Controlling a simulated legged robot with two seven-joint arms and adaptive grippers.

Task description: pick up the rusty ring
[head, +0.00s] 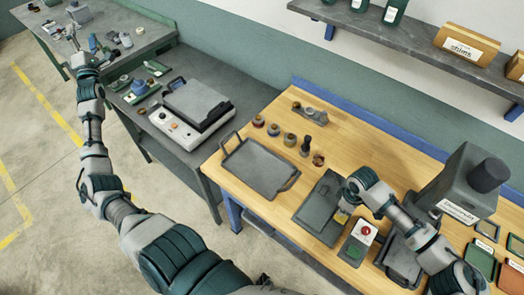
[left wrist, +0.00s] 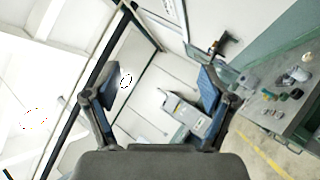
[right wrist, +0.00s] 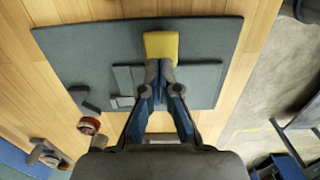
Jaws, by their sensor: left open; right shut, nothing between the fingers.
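A rusty, reddish-brown ring (head: 318,159) lies on the wooden table, beside the upper end of a dark flat plate (head: 312,214). It also shows at lower left in the right wrist view (right wrist: 89,125). My right gripper (head: 345,207) is shut and empty, over the dark plate. In the right wrist view its fingertips (right wrist: 162,66) point at a yellow block (right wrist: 161,45); I cannot tell whether they touch it. My left gripper (head: 72,36) is raised at the far left, away from the ring. In the left wrist view its fingers (left wrist: 158,90) are open with nothing between them.
Several small round parts (head: 274,129) and a dark upright tool (head: 306,147) stand near the ring. A grey handled tray (head: 260,166) lies to the left. A red-and-green button box (head: 358,243) and a grey machine (head: 459,185) are to the right.

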